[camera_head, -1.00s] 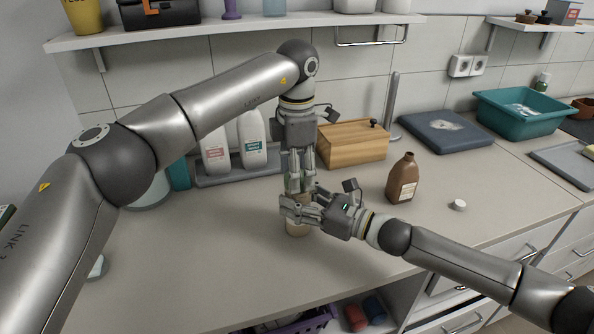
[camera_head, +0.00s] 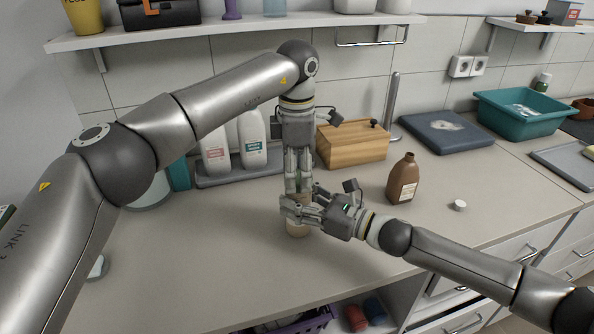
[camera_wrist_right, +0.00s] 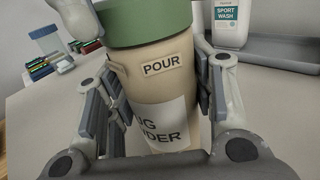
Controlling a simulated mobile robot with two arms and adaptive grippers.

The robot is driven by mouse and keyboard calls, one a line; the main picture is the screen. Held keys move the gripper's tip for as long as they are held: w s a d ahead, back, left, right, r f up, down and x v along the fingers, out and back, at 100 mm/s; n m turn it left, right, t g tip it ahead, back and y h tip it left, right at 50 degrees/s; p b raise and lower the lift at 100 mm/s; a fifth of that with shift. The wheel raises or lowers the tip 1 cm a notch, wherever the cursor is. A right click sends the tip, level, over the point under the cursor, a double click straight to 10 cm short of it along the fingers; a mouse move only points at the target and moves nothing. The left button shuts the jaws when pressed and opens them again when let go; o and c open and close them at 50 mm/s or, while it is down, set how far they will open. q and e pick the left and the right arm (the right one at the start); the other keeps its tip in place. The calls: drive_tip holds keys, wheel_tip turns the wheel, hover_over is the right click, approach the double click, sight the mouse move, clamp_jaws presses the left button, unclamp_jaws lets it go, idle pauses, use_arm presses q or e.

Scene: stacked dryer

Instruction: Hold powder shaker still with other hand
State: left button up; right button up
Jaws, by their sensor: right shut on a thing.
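The powder shaker (camera_head: 297,229) stands on the counter, with only its lower part visible below my right gripper in the head view. In the right wrist view the shaker (camera_wrist_right: 155,87) is a beige cylinder with a "POUR" label and a green lid (camera_wrist_right: 150,22). My right gripper (camera_head: 298,208) is shut around its body from the right, one finger on each side. My left gripper (camera_head: 299,183) points straight down above the shaker. Light finger parts show beside the lid in the wrist view, but whether they press on it is unclear. The lid is hidden in the head view.
A brown bottle (camera_head: 403,180) and a small white cap (camera_head: 459,205) stand to the right. A wooden box (camera_head: 352,147) and a grey tray (camera_head: 240,174) with white bottles are behind.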

sight(297, 176)
use_arm(q)
drive_tip(key=o, duration=0.3)
wheel_tip(297, 176, up, 12)
idle(0.6)
use_arm(e)
drive_tip(key=o, duration=0.9)
drive_tip(key=o, duration=0.9)
drive_tip(key=shift+c, duration=0.2)
